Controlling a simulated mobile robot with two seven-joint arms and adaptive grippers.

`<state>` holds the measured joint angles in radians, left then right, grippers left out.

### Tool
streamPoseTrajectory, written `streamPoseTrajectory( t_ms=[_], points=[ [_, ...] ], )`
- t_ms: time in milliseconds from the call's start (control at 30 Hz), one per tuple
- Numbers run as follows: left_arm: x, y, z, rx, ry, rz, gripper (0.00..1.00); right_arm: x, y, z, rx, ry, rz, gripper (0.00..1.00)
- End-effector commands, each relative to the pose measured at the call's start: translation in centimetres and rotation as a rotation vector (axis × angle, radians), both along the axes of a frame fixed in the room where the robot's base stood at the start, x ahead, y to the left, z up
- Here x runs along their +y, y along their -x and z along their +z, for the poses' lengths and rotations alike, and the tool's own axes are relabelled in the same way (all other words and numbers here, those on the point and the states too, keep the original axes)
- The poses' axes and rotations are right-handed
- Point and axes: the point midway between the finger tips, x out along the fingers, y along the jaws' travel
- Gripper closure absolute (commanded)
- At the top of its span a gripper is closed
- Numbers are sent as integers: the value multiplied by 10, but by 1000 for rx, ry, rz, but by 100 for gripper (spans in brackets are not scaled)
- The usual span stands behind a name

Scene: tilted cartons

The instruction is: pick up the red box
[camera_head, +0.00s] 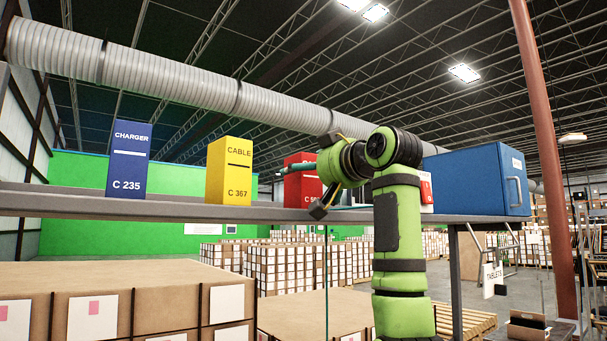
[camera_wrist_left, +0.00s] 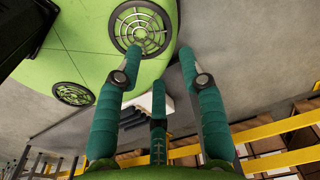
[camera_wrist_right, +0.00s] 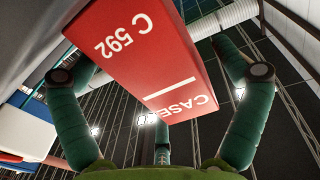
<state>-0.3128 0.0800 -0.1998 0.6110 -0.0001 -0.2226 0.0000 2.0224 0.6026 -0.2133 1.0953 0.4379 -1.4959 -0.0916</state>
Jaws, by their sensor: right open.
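The red box (camera_head: 300,185) stands on the grey shelf (camera_head: 60,203), partly hidden behind my right arm and hand in the head view. Its lettering reads "CASE" and "C 592" in the right wrist view (camera_wrist_right: 152,50), where it appears upside down. My right gripper (camera_wrist_right: 161,72) is open, with its teal fingers spread on either side of the box; gaps show beside the box, and contact cannot be made out. My left gripper (camera_wrist_left: 160,78) is open and empty, seen only in its wrist view, near my own green body.
A blue "CHARGER" box (camera_head: 127,160) and a yellow "CABLE" box (camera_head: 229,172) stand left of the red box. A large blue case (camera_head: 475,184) and a small red-and-white item (camera_head: 426,188) stand to the right. Cartons (camera_head: 110,280) lie below the shelf.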

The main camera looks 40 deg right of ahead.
Motion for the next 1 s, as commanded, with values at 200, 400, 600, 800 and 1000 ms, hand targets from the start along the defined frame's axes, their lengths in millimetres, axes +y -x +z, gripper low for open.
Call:
streamPoseTrajectory(
  t_ms=[200,400,600,800,1000],
  points=[
    [-1,-11,4,-18,2,1,60,-1,-9,-1,0,1,1,3],
    [-2,-25,5,-41,5,1,60,-1,-9,-1,-1,1,1,39],
    [-2,-22,5,-36,4,1,60,-1,-8,0,-2,1,1,69],
    [-1,-16,5,-27,3,1,60,-1,-9,0,-1,1,1,69],
    [-1,-15,14,-24,3,0,60,0,-13,7,0,1,2,70]
  ],
)
